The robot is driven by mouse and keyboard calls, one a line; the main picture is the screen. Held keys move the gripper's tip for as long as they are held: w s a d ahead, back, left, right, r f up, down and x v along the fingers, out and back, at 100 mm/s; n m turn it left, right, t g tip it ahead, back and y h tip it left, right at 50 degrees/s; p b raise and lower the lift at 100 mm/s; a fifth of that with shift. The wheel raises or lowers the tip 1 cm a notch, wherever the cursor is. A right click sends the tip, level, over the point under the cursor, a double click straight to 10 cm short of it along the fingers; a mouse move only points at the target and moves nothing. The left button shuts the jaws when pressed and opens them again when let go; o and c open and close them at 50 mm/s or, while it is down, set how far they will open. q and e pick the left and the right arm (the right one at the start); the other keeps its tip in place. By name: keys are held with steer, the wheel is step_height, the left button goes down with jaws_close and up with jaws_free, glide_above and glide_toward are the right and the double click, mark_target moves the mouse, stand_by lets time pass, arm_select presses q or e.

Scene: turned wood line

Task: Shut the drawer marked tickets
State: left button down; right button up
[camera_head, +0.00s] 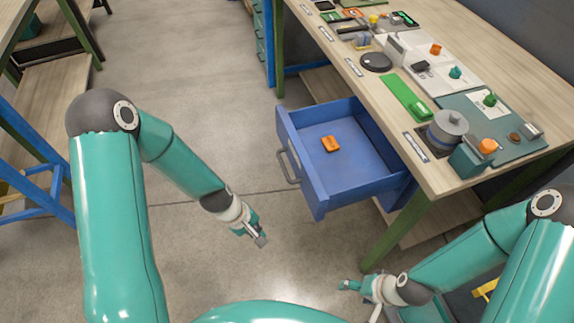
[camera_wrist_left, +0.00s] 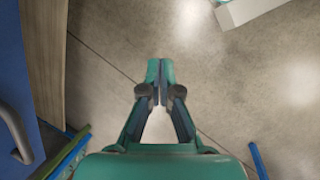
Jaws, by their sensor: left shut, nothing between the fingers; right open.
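A blue drawer (camera_head: 318,194) stands pulled out from under the wooden bench, with an orange item (camera_head: 331,144) lying inside. Its grey handle (camera_head: 288,164) is on the front panel. I cannot read any marking on the drawer in these views. My left gripper (camera_head: 260,238) is shut and empty, to the left of and below the drawer front, apart from it. In the left wrist view its fingers (camera_wrist_left: 159,82) are together over the floor, and a blue front with a grey handle (camera_wrist_left: 15,130) shows at the left edge. My right gripper (camera_head: 358,297) is open at the bottom, below the drawer.
The wooden bench top (camera_head: 440,178) holds a grey lidded pot (camera_head: 449,124), a green tray (camera_head: 406,97), a dark green mat and several small items. A green bench leg (camera_head: 395,235) stands right of the drawer. The concrete floor left of the drawer is clear.

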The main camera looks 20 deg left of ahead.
arm_select(q)
steer(key=w+a+r+n+t+h+b, duration=0.25)
steer(key=w+r+n, duration=0.25)
steer(key=w+n, duration=0.35)
steer(key=n+t+h+b, duration=0.1)
steer(key=n+t+h, duration=0.1)
steer(key=n, duration=0.4)
glide_toward(294, 163)
steer(key=shift+m, duration=0.25)
steer(key=b+x, duration=0.1)
steer(key=x, duration=0.5)
steer(key=shift+d, duration=0.2)
arm_select(e)
step_height(294, 163, down, 6)
steer(key=shift+r, duration=0.1)
